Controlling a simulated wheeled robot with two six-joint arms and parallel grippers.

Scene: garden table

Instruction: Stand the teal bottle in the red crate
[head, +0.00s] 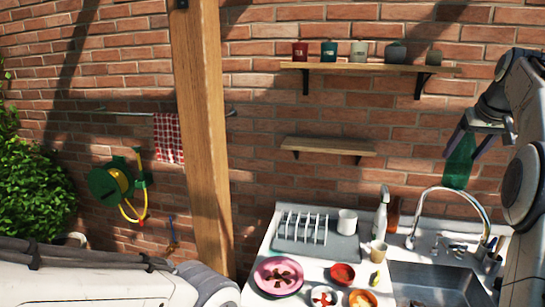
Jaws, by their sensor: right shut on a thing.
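The teal bottle (459,164) is a translucent green bottle hanging at the right of the head view. My right gripper (463,142) is shut on its upper part and holds it in the air near the sink, in front of the brick wall. The bottle looks roughly upright with a slight tilt. My left arm crosses the lower left corner, but its gripper is not in view. No red crate shows in this view.
A counter holds a dish rack (303,228), a white mug (347,222), a pink plate (279,276), small bowls and a spray bottle (382,212). A curved faucet (450,190) rises over the sink (428,282). A wooden post (203,140) stands left of the counter; shelves (370,67) hang above.

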